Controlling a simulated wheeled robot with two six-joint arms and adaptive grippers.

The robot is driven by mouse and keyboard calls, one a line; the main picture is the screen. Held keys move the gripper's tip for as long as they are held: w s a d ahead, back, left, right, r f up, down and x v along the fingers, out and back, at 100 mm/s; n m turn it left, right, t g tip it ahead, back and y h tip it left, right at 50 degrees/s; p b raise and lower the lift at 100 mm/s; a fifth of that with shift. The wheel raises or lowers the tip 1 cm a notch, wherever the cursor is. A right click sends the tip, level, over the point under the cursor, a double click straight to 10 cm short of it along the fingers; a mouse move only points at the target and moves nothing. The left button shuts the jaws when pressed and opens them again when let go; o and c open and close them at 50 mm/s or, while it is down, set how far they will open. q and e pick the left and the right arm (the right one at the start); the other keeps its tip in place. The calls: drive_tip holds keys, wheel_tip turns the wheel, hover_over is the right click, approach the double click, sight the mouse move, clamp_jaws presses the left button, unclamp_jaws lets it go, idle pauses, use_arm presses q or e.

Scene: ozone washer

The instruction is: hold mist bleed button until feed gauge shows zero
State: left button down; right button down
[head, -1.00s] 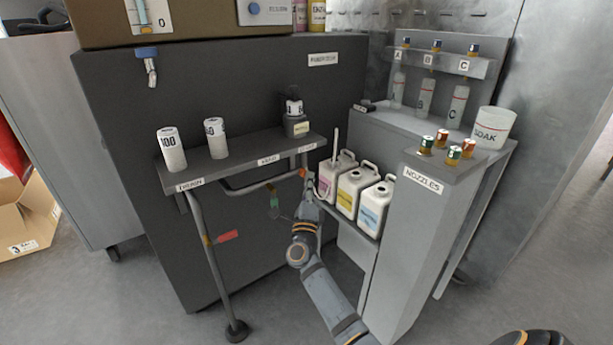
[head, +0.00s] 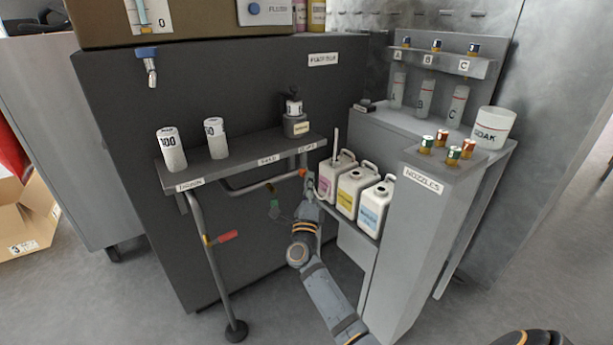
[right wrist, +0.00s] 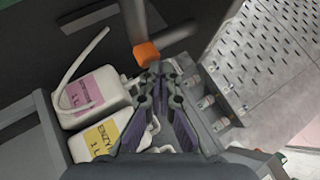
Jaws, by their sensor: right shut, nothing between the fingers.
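My right gripper (head: 309,187) is shut and empty under the right end of the pipe shelf, left of the white jugs. In the right wrist view its closed fingertips (right wrist: 159,70) are just below an orange cap on a grey pipe end (right wrist: 147,54); I cannot tell whether they touch. That orange end also shows small in the head view (head: 302,173). I cannot read which label marks the mist bleed button. A tube gauge with a 0 mark (head: 145,12) is at the top left, cut by the frame; I cannot confirm it is the feed gauge.
White jugs (head: 357,190) stand on a low shelf right of my gripper, beside the nozzle cabinet (head: 415,235). Canisters (head: 171,151) stand on the shelf above.

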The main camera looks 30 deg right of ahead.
drive_tip(key=shift+s+d+p, duration=0.1)
drive_tip(key=shift+s+p, duration=0.45)
drive_tip(key=shift+s, duration=0.4)
drive_tip(key=s+p, duration=0.2)
drive_tip(key=s, duration=0.3)
drive_tip(key=shift+d, duration=0.15)
